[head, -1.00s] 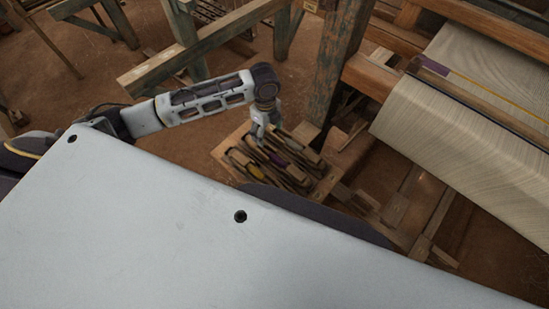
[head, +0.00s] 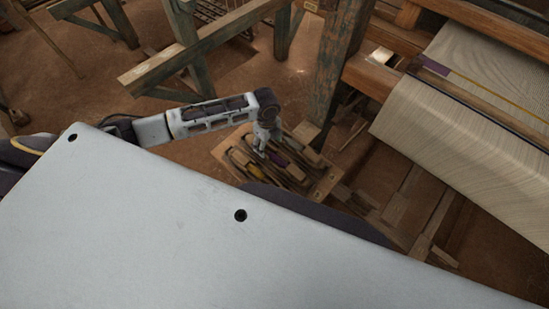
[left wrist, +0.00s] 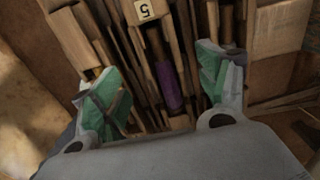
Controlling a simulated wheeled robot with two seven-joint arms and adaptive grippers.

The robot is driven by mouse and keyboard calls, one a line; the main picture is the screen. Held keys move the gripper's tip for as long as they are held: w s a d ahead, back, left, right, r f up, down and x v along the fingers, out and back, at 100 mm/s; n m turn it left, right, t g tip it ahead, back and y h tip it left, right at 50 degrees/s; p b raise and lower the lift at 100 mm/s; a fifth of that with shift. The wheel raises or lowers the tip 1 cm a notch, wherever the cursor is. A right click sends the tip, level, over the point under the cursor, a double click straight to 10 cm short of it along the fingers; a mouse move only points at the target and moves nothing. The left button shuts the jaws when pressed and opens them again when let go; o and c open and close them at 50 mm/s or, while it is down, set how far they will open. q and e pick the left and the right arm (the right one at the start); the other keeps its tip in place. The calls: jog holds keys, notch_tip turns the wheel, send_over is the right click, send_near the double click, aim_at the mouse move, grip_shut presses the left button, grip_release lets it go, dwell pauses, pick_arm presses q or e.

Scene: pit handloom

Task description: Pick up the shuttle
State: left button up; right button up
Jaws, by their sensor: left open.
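Several wooden shuttles lie side by side in a wooden tray (head: 328,182) near the loom's post. One shuttle with a purple thread bobbin (head: 280,160) lies in the middle of them. In the left wrist view this purple-wound shuttle (left wrist: 167,86) lies between my spread fingers, below a tag marked 5 (left wrist: 145,10). My left gripper (head: 260,145) is over the tray, open, with green finger pads. The fingers' exact height above the shuttles cannot be told. My right gripper is not in view.
The loom's upright post (head: 335,65) stands just behind the tray. The loom with its pale cloth (head: 450,125) is at the right. A wooden beam frame (head: 210,35) stands behind my left arm. Bare earth floor lies around the tray.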

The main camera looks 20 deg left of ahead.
aim_at(268, 151)
pick_arm(q)
jog(key=shift+w+a+f+p, duration=0.1)
jog(key=shift+f+p, duration=0.05)
jog(key=shift+f, duration=1.15)
jog(key=shift+a+f+p, duration=0.1)
jog(key=shift+f+p, duration=0.05)
jog(key=shift+f, duration=1.15)
jog(key=c, duration=1.3)
jog(key=shift+r, duration=0.1)
jog(key=shift+r, duration=4.95)
